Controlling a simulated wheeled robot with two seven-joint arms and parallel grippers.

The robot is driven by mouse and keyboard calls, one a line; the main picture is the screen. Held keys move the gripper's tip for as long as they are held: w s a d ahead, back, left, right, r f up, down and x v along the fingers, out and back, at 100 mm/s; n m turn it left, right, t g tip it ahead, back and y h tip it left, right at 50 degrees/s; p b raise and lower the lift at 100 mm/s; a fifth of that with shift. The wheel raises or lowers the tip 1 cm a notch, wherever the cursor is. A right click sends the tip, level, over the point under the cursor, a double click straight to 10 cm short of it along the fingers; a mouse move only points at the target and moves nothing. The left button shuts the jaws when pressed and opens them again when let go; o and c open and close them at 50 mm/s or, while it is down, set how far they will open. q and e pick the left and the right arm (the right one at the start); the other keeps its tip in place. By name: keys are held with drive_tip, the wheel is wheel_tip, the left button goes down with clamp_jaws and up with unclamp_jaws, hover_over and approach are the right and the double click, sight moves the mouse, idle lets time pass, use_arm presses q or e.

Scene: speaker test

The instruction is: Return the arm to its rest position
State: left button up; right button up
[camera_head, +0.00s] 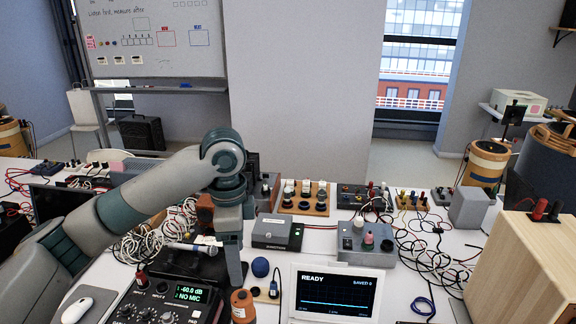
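My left arm reaches in from the left, and its gripper (234,278) points straight down over the white table (410,285). I see the gripper nearly edge-on, so its opening does not show. Its tips end just above or behind a small orange-brown weight-like piece (242,307); I cannot tell whether they touch. My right gripper is not in view.
Around the gripper stand a mixer with a green display (187,293), a microphone (190,247), a blue ball (260,267) and a screen reading READY (335,292). Cables (150,245) lie at left. A wooden speaker box (525,268) stands at right.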

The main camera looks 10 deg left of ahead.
use_arm(q)
drive_tip(key=s+d+f+n+t+h, duration=0.15)
drive_tip(key=s+d+f, duration=0.4)
drive_tip(key=f, duration=0.55)
drive_tip(key=s+d+f+n+t+h, duration=0.1)
drive_tip(key=s+d+f+n+h, duration=0.4)
drive_tip(key=f, duration=0.6)
drive_tip(key=s+a+f+n+t+y, duration=0.1)
drive_tip(key=s+a+f+n+y, duration=0.3)
drive_tip(key=s+a, duration=0.5)
drive_tip(key=s+a+f+n+y, duration=0.25)
drive_tip(key=s+a+f, duration=0.45)
drive_tip(key=s, duration=0.4)
wheel_tip(320, 180, down, 30)
drive_tip(key=s+r+g+b, duration=0.1)
drive_tip(key=s+b, duration=0.1)
drive_tip(key=b, duration=0.1)
drive_tip(key=s+a+f+b, duration=0.1)
drive_tip(key=s+a+f, duration=0.1)
drive_tip(key=s+f, duration=0.7)
drive_tip(key=s+a+f+g+b, duration=0.1)
drive_tip(key=s+f, duration=0.8)
drive_tip(key=f, duration=0.2)
drive_tip(key=shift+a+f, duration=0.3)
drive_tip(key=shift+a, duration=0.1)
